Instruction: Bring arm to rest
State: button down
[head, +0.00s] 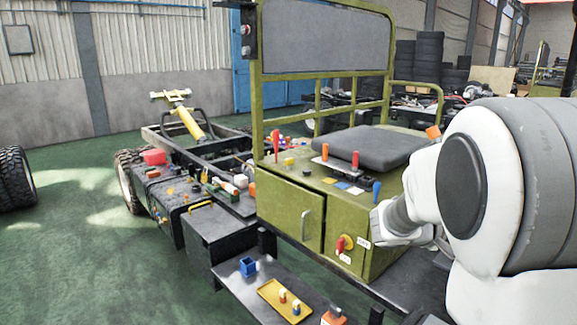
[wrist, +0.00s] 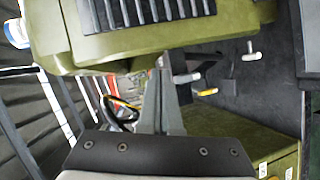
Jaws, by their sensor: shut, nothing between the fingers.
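My gripper (wrist: 160,68) shows in the wrist view as two grey fingers pressed together, with nothing between them. Behind the fingertips are a green panel with dark slats (wrist: 145,12) and a dark floor area with small levers (wrist: 207,92). I cannot tell how far the fingertips are from them. In the head view my white arm fills the right side, in front of the green seat box (head: 290,210) of a vehicle chassis. My fingers cannot be made out there.
The seat box carries a grey cushion (head: 368,147) and several coloured levers. A tall green frame with a grey panel (head: 325,42) rises behind it. A black step below holds a yellow tray (head: 272,290) and a blue bin (head: 248,266).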

jog(key=s+a+f+m+g+y, duration=0.1)
jog(key=s+a+y, duration=0.2)
jog(key=s+a, duration=0.3)
jog(key=s+a+f+m+y, duration=0.1)
jog(key=s+a+y, duration=0.25)
jog(key=s, duration=0.45)
jog(key=s+a+t+y, duration=0.1)
jog(key=s+a+y, duration=0.1)
jog(key=a, duration=0.3)
jog(key=s+a+n+y, duration=0.1)
jog(key=s+a+y, duration=0.2)
jog(key=a, duration=0.3)
jog(key=s+a+t+y, duration=0.1)
jog(key=s+a+y, duration=0.1)
jog(key=a, duration=0.3)
jog(key=shift+s+a+f+t+y, duration=0.2)
jog(key=shift+f+t+y, duration=0.1)
jog(key=shift+y, duration=0.25)
jog(key=shift+d, duration=0.2)
